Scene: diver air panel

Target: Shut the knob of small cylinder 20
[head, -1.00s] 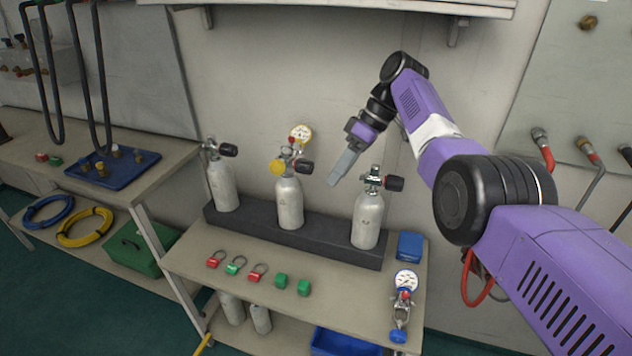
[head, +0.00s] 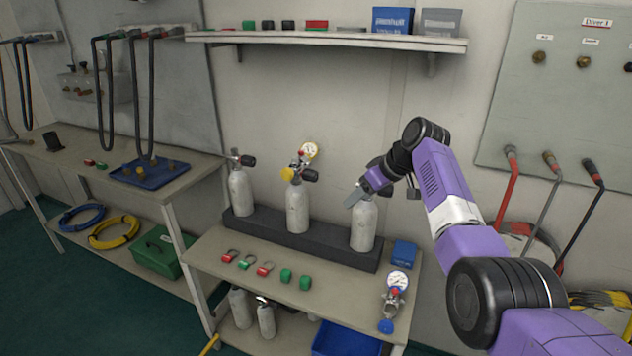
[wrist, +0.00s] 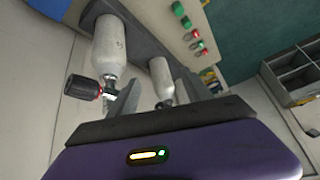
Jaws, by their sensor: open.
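Three small grey cylinders stand upright in a dark rack: left (head: 241,192), middle (head: 297,208) and right (head: 364,232). No number 20 is legible, so I cannot tell which is cylinder 20. In the wrist view the right cylinder (wrist: 109,45) has a black knob (wrist: 82,88) just left of one finger, outside the jaws. My gripper (wrist: 157,95) is open and empty. The middle cylinder's black knob (head: 310,175) points right.
The dark rack (head: 270,222) stands on a bench with red and green fittings (head: 247,262) in front. A gauge (head: 397,282) and blue box (head: 404,254) lie at the right. A shelf (head: 330,40) hangs above. Hoses (head: 508,190) hang on the right panel.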

